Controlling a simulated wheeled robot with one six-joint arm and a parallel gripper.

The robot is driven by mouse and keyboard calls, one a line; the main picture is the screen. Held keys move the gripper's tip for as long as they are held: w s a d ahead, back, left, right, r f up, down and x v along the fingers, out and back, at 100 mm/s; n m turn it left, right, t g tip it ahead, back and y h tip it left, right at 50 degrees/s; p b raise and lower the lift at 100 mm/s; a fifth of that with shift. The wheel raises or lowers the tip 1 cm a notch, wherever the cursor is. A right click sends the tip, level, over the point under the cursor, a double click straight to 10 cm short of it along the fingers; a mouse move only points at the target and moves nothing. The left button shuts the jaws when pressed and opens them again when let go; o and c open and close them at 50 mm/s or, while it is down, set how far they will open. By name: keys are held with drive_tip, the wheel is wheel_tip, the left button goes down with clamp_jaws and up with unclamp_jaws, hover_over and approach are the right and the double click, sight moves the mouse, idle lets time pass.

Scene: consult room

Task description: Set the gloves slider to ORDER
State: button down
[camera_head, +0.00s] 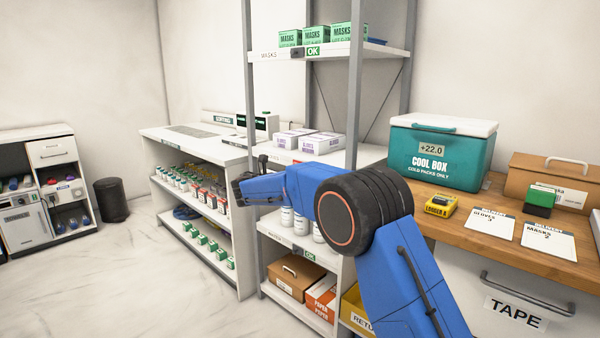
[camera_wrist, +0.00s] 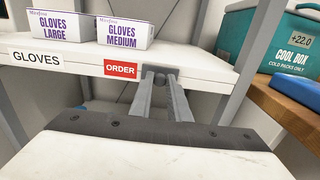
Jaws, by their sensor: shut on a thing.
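The gloves slider (camera_wrist: 160,70) is a dark piece on the front edge of the white gloves shelf (camera_wrist: 82,68). It sits at the right of the red ORDER field (camera_wrist: 121,69), which shows uncovered. The GLOVES label (camera_wrist: 37,58) is further left on the same edge. My gripper (camera_wrist: 160,80) is shut on the slider's knob, its two grey fingers on either side of it.
Gloves boxes, large (camera_wrist: 62,26) and medium (camera_wrist: 123,33), stand on the shelf above the slider. A grey post (camera_wrist: 250,62) rises to the right. The teal cool box (camera_head: 440,155) is on the wooden counter (camera_head: 480,255). The masks slider (camera_head: 297,53) above shows OK.

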drive_tip(key=shift+f, duration=0.1)
drive_tip(key=c, duration=1.7)
unclamp_jaws()
drive_tip(key=shift+s+d, duration=0.1)
drive_tip(key=shift+o, duration=0.2)
drive_tip(key=v, duration=1.7)
drive_tip(key=shift+s, duration=0.15)
drive_tip(key=shift+a, duration=0.25)
